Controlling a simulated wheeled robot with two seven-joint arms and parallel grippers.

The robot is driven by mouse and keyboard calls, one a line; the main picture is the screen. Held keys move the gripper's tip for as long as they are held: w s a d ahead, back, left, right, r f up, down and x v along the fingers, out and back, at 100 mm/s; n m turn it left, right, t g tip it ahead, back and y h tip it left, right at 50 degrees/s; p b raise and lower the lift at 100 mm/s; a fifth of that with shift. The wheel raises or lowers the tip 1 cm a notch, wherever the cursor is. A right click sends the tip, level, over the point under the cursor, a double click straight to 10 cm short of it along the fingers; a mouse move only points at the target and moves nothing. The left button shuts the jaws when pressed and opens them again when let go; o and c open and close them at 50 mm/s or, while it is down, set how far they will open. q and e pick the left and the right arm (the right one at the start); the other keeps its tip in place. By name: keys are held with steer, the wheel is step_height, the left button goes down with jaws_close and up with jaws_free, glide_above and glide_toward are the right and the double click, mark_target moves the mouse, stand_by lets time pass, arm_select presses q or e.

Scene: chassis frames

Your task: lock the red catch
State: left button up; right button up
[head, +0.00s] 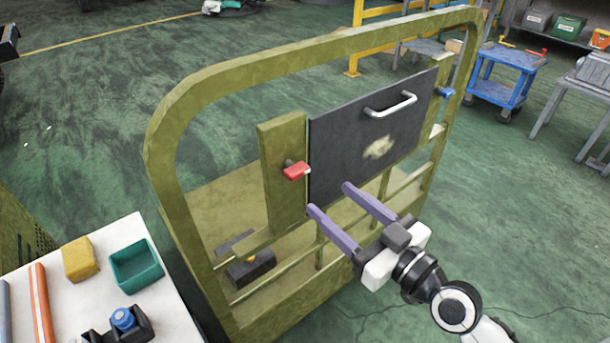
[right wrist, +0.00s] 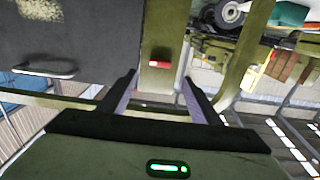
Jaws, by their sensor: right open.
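The red catch (head: 296,170) sits on the olive post (head: 285,200) just left of the dark panel (head: 345,150). Its red handle lies roughly level, with its tip near the panel's left edge; whether it overlaps the panel I cannot tell. My right gripper (head: 330,198) is open and empty, its two purple fingers pointing at the frame from the near side, below and right of the catch. In the right wrist view the red catch (right wrist: 160,63) shows ahead, between the fingertips (right wrist: 159,79) and apart from them. My left gripper is out of view.
A silver handle (head: 390,105) sticks out from the panel, and a blue catch (head: 446,92) is at its far right. The olive frame's rail (head: 300,55) arches around them. A white table (head: 70,310) with a teal bin (head: 136,264) and yellow block (head: 80,259) stands at left.

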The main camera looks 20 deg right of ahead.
mark_target(301, 173)
steer(key=p+x, duration=0.1)
steer(key=x, duration=0.8)
steer(key=shift+w+p, duration=0.15)
steer(key=shift+p, duration=0.15)
steer(key=shift+w+a, duration=0.15)
steer(key=shift+w, duration=0.2)
steer(key=shift+c, duration=0.5)
steer(key=c, duration=0.9)
steer(key=shift+c, duration=0.2)
